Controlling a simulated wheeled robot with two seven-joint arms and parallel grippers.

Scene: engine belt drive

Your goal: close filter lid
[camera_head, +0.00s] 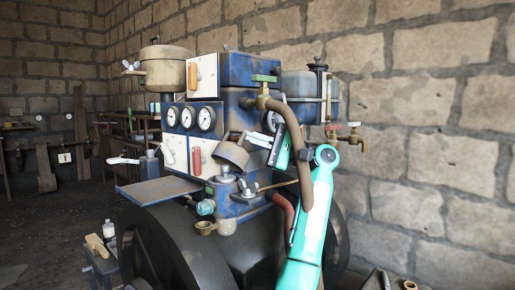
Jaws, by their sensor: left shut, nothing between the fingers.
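The filter lid (231,154) looks like the brownish-grey round cap at the middle of the blue engine. It stands raised and tilted above the blue filter housing (226,190), so it is open. My left gripper (236,136) is just above and behind the lid's upper edge, with its fingers pointing left. The fingers are shut and hold nothing. I cannot tell whether they touch the lid. My teal arm rises from the bottom and bends over to the gripper. My right gripper is not in view.
Three gauges (188,118) sit left of the lid. A brown hose (299,150) hangs down near my wrist, and a red hose (285,208) runs lower. A flat metal shelf (158,190) juts out left. A brass tap (352,138) sticks out right. Large dark wheels are below.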

